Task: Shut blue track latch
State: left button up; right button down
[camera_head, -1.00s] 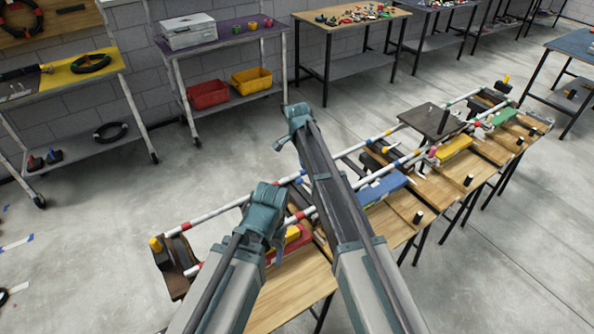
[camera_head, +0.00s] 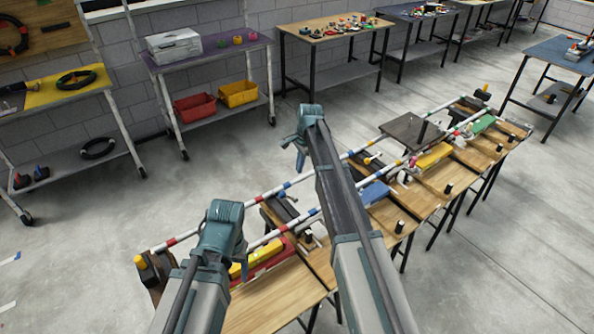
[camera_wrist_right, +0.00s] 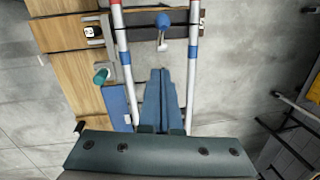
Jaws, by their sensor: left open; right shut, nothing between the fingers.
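A blue knob (camera_wrist_right: 162,20) on a pale stem sits on a dark crosspiece between two striped rails in the right wrist view. It seems to show small in the head view (camera_head: 281,193), by the dark crosspiece. Whether this latch is open or shut I cannot tell. My right gripper (camera_wrist_right: 162,72) is shut and empty, above the gap between the rails and apart from the knob. In the head view my right gripper (camera_head: 302,150) hangs beyond the far rail. My left gripper (camera_head: 228,212) is open and empty, in front of the rails' left part.
A blue block (camera_head: 374,192) lies beside the near rail; it also shows in the right wrist view (camera_wrist_right: 117,105). A green peg (camera_wrist_right: 101,75) stands near it. Other latches, a yellow block (camera_head: 434,155) and a dark plate (camera_head: 410,128) line the track.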

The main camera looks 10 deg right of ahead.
jog(key=f+b, duration=0.6)
jog(key=w+a+f+b, duration=0.1)
jog(key=f+b, duration=0.2)
jog(key=shift+f, duration=0.3)
jog(key=a, duration=0.1)
jog(key=a+f+b, duration=0.1)
jog(key=a, duration=0.1)
jog(key=shift+s+f, duration=0.25)
